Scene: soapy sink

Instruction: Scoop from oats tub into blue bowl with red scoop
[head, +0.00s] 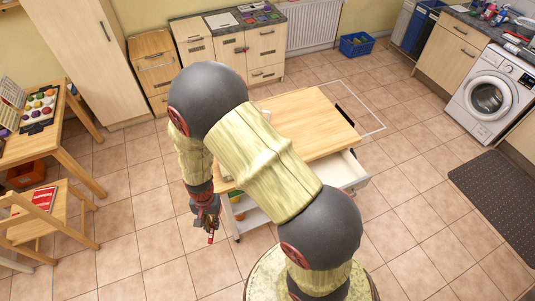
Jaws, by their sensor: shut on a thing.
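My gripper (207,224) hangs in the air left of the wooden-topped trolley, at the lower middle of the head view, pointing down. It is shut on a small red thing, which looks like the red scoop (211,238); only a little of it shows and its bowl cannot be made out. I cannot make out the oats tub or the blue bowl. My arm crosses the view and hides the left part of the trolley top.
The trolley (315,118) has an open drawer (347,172) on its right. A wooden table (45,143) and a chair (50,215) with a red book (38,205) stand at left. A washing machine (490,97) stands at right. Tiled floor around the trolley is clear.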

